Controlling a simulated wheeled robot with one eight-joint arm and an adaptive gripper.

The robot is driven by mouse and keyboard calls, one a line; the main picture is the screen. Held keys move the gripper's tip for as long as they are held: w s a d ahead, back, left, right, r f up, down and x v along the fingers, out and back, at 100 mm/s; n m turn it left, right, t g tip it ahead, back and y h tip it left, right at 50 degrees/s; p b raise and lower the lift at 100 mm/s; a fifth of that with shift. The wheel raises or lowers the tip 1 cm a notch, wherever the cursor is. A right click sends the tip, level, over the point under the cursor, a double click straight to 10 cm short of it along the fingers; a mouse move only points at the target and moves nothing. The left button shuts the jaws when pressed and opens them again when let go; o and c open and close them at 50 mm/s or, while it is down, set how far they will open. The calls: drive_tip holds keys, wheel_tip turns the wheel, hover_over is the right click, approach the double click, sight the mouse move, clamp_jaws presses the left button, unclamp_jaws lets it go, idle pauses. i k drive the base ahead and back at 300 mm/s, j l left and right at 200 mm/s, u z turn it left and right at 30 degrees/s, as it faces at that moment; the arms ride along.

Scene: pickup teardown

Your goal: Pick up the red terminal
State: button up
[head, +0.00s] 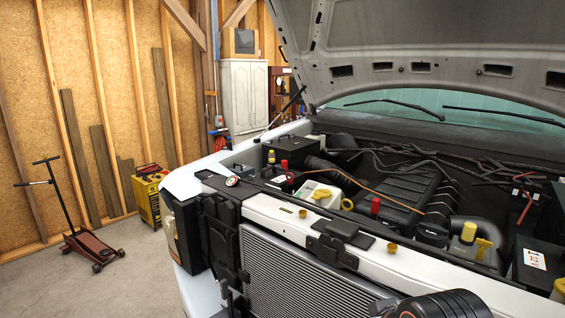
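Two small red pieces could be the red terminal, and I cannot tell which it is. One red piece (284,165) stands upright at the left of the engine bay, near the black battery-like box. The other red piece (375,206) stands upright nearer the middle, just behind the white front panel. Both look free, with nothing gripping them. My gripper's fingers do not show. A dark rounded part at the bottom right edge may be part of my arm.
The pickup's raised hood (430,45) hangs over the bay. The white front panel (320,235) and radiator (300,280) stand in front. A floor jack (92,245) stands at left on open floor.

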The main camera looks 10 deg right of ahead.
sight(281, 167)
drive_tip(key=i+j+z, duration=0.1)
drive_tip(key=j, duration=0.25)
drive_tip(key=i+j, duration=0.3)
drive_tip(key=i+j+z, duration=0.15)
drive_tip(key=j, duration=0.25)
drive_tip(key=i+j, duration=0.25)
drive_tip(key=j+z, duration=0.05)
drive_tip(key=j, duration=0.05)
